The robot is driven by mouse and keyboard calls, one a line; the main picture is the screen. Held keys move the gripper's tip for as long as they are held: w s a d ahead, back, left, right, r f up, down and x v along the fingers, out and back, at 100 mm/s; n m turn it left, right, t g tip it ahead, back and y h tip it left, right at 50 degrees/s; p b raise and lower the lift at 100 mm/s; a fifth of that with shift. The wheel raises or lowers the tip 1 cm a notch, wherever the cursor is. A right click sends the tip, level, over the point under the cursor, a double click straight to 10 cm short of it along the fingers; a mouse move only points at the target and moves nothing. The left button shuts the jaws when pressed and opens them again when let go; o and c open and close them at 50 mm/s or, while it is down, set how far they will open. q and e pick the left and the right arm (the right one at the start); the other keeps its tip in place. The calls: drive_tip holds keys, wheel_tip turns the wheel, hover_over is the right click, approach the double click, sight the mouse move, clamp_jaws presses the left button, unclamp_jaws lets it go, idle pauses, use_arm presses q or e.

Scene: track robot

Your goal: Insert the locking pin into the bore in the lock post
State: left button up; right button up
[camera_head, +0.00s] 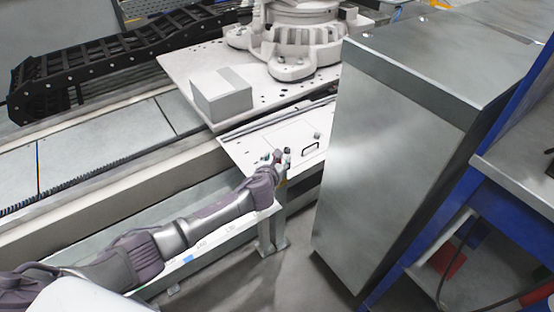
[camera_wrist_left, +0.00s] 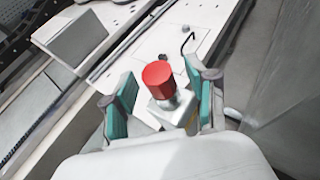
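In the left wrist view a red cylindrical knob (camera_wrist_left: 157,76), which looks like the top of the locking pin, stands above a pale grey metal block (camera_wrist_left: 176,108). I cannot tell whether this block is the lock post or a holder, and no bore shows. My left gripper (camera_wrist_left: 158,92) is open, with its teal pads on either side of the knob and a visible gap on each side. In the head view my left gripper (camera_head: 280,158) is at the near edge of the white plate (camera_head: 246,143). My right gripper is out of view.
A black handle (camera_head: 310,148) and a small grey knob (camera_head: 317,135) are on the plate beyond the gripper. A grey box (camera_head: 222,95) sits on the robot carriage behind. A tall metal cabinet (camera_head: 395,150) stands close on the right.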

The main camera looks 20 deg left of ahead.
use_arm(q)
drive_tip(key=v, duration=1.2)
idle(0.4)
